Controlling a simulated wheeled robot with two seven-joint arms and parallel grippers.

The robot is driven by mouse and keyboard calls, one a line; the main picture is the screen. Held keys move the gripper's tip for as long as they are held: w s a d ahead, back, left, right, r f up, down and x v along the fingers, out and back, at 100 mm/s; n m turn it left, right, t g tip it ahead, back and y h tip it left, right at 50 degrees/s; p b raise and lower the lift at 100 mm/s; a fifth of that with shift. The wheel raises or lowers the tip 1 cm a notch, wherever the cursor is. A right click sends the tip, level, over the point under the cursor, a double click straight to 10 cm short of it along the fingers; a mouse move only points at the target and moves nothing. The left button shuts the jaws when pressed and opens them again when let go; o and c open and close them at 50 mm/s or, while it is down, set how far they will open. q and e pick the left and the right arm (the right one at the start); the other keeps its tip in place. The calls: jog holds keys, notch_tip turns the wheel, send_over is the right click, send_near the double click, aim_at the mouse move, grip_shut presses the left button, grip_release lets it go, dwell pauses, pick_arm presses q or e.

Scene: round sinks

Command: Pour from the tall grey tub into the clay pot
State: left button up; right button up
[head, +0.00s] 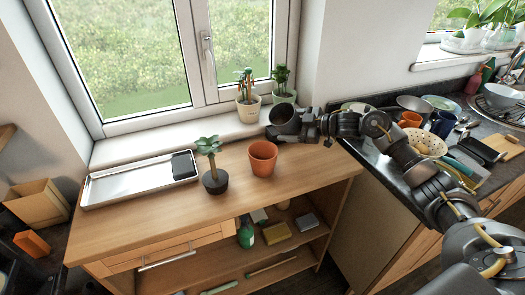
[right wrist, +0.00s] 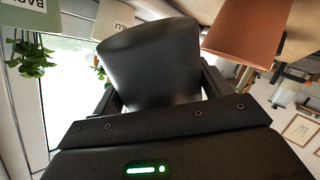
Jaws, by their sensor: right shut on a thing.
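The tall grey tub (head: 284,119) is dark and smooth. My right gripper (head: 304,125) is shut on it and holds it tilted, up beside the window sill, behind and a little right of the clay pot. In the right wrist view the tub (right wrist: 152,68) sits between the fingers. The clay pot (head: 263,160) is orange and stands upright on the wooden table top, below and apart from the tub. The pot also shows in the right wrist view (right wrist: 248,30). What is inside the tub cannot be seen. My left gripper is not in view.
A small plant in a dark pot (head: 214,182) stands left of the clay pot. A metal tray (head: 120,188) with a dark item lies further left. Potted plants (head: 248,108) stand on the sill behind the tub. The table's front is clear; a cluttered counter is at right.

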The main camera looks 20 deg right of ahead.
jog(key=shift+a+r, duration=0.15)
jog(key=shift+r, duration=0.4)
dwell(0.4)
jog(key=shift+f+n+h, duration=0.3)
jog(key=shift+n+h, duration=0.9)
dwell(3.9)
